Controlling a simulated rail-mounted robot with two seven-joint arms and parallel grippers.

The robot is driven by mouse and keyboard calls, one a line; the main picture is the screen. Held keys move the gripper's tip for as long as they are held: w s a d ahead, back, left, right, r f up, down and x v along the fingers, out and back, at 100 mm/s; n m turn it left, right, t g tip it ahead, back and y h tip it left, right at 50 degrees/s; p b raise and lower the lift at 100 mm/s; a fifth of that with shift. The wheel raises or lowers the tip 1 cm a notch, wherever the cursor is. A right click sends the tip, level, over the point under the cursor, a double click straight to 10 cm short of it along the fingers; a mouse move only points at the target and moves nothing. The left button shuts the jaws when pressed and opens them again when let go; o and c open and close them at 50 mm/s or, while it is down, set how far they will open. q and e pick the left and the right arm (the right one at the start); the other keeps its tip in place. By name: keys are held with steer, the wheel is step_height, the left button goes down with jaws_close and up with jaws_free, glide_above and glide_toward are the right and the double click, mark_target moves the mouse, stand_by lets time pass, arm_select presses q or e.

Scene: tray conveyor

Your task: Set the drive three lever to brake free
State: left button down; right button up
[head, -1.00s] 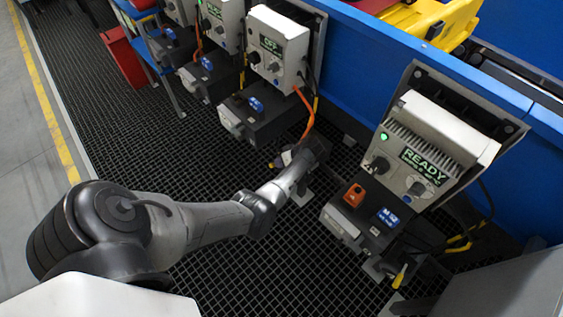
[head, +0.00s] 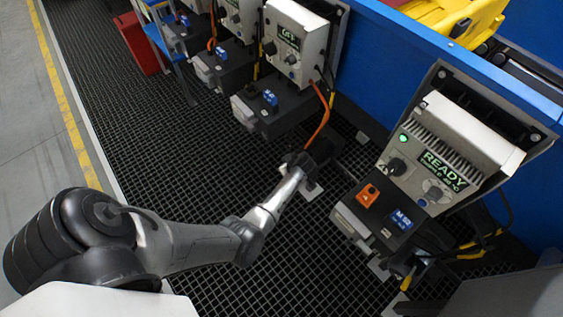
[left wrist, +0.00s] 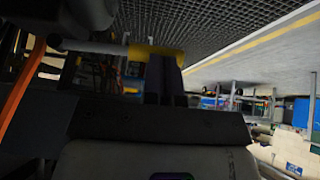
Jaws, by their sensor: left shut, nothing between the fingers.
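The third drive's lever is not clear in the head view; my left gripper may hide it. My left gripper (head: 322,150) is shut and empty, low over the grating beside the dark motor box (head: 284,118) under the third control box (head: 297,38). In the left wrist view the dark fingers (left wrist: 165,78) are together in front of a yellow piece (left wrist: 138,52), perhaps a lever handle. I cannot tell if they touch it. My right gripper is not in view.
A nearer drive with a READY display (head: 443,168) has a yellow-handled lever (head: 408,278) low at its front. An orange cable (head: 322,115) hangs close to my left gripper. A blue wall (head: 375,75) runs behind. The grating (head: 150,150) at left is open floor.

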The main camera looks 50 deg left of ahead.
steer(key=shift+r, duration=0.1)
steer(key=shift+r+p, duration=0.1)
steer(key=shift+p, duration=0.2)
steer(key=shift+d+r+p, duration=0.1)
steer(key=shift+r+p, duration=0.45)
steer(key=shift+p, duration=0.05)
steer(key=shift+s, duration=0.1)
